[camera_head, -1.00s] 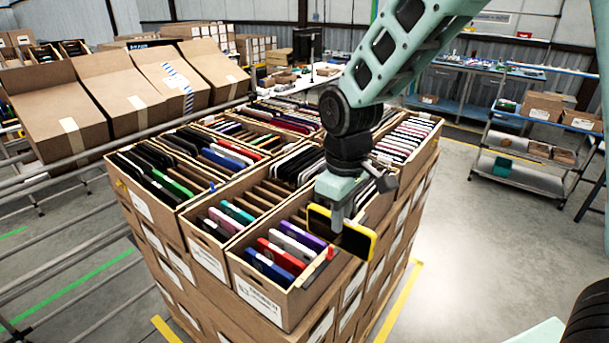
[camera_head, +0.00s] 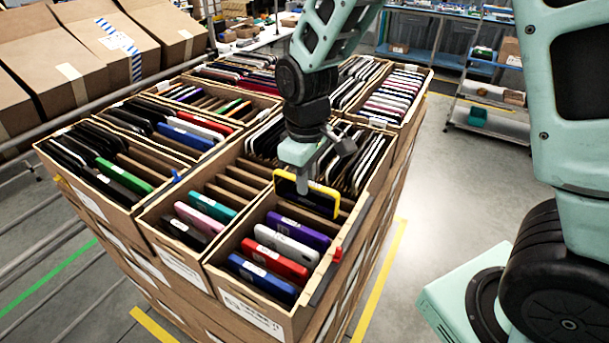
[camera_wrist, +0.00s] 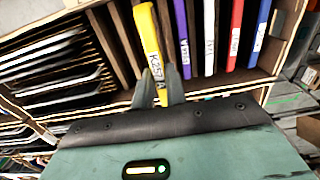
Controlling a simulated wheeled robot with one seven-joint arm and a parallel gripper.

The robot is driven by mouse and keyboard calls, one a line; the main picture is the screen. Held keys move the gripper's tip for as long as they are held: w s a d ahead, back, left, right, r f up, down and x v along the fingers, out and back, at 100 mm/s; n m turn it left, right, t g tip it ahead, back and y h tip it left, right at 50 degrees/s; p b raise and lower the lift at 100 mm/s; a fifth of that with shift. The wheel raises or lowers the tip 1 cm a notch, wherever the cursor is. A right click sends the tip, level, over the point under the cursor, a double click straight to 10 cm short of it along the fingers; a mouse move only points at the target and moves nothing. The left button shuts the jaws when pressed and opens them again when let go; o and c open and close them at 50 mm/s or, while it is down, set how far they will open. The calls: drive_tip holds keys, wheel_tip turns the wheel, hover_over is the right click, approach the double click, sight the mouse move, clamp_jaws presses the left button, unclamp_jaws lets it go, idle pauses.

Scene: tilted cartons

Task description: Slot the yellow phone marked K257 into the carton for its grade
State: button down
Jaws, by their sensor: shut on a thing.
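The yellow phone (camera_head: 318,199) has a dark face and a yellow rim. In the wrist view its edge label on the yellow phone (camera_wrist: 150,45) reads K257 and A. My gripper (camera_head: 303,186) is shut on its upper edge; both fingers also show in the wrist view (camera_wrist: 160,82). The phone stands on edge over the front-right carton (camera_head: 232,284), just behind a purple phone (camera_head: 300,230). I cannot tell whether its lower edge is between the dividers. The carton's front label is too small to read.
The same carton holds white (camera_head: 285,246), red (camera_head: 274,262) and blue (camera_head: 262,280) phones in front. A red tab (camera_head: 337,254) sits on its right wall. The carton to its left (camera_head: 170,258) has empty slots behind a teal phone (camera_head: 209,189). Other filled cartons surround these.

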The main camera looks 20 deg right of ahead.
sight(306, 206)
drive_tip(key=shift+f+b, duration=3.05)
drive_tip(key=shift+f, duration=1.05)
drive_tip(key=shift+f, duration=0.3)
drive_tip(key=c, duration=1.3)
unclamp_jaws()
drive_tip(key=shift+c, duration=0.2)
drive_tip(key=shift+r, duration=0.1)
wheel_tip(306, 206, up, 17)
drive_tip(key=b, duration=0.3)
drive_tip(key=shift+r, duration=0.15)
